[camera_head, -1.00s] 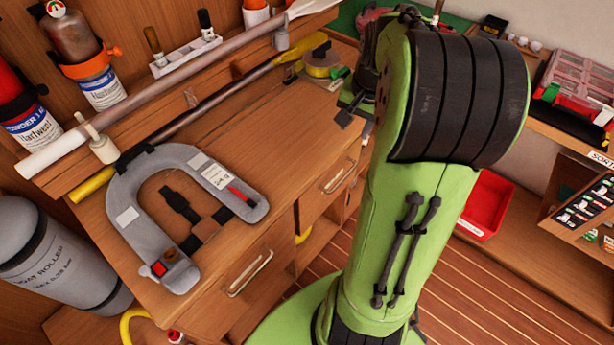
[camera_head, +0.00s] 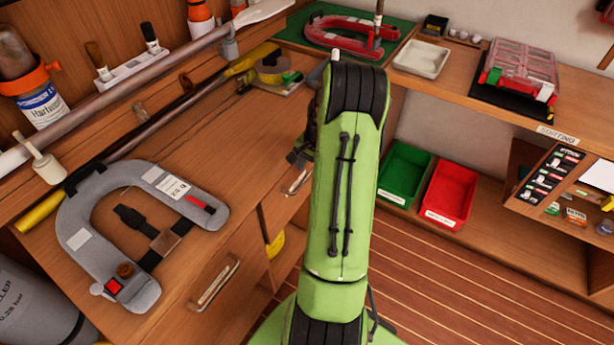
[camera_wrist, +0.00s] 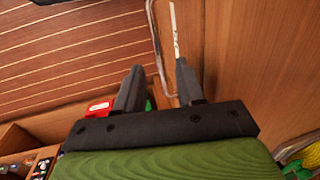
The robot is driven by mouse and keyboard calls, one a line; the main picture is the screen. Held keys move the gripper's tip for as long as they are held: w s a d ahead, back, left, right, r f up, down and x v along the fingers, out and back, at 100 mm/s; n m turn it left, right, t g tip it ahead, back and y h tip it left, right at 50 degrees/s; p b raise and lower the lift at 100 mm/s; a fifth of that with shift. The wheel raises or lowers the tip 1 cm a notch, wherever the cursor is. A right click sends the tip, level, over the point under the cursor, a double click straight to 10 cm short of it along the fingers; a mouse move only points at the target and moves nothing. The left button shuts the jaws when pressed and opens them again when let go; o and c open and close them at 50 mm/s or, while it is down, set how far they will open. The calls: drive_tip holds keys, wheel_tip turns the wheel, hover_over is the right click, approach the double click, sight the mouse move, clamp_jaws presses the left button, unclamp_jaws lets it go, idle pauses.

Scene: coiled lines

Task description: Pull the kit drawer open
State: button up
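A wooden drawer front with a metal bar handle (camera_head: 297,182) is under the worktop, beside my arm. My gripper (camera_head: 301,155) is at this handle and mostly hidden behind my green arm in the head view. In the wrist view my gripper (camera_wrist: 159,68) has its two dark fingers apart, with the metal handle (camera_wrist: 153,25) running between them. No clear contact with the bar shows. A pale label strip (camera_wrist: 174,30) is on the wooden front, its text unreadable. The drawer looks shut. A second handle (camera_head: 214,283) is on the nearer front.
A grey U-shaped collar (camera_head: 85,225) lies on the worktop (camera_head: 225,135). A green bin (camera_head: 405,174) and a red bin (camera_head: 447,193) stand on the low shelf at right. A sorting shelf (camera_head: 480,108) runs above them. The striped floor (camera_head: 440,285) before the drawers is clear.

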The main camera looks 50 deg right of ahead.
drive_tip(key=f, duration=0.2)
drive_tip(key=shift+w+f, duration=0.3)
drive_tip(key=shift+f, duration=0.05)
clamp_jaws()
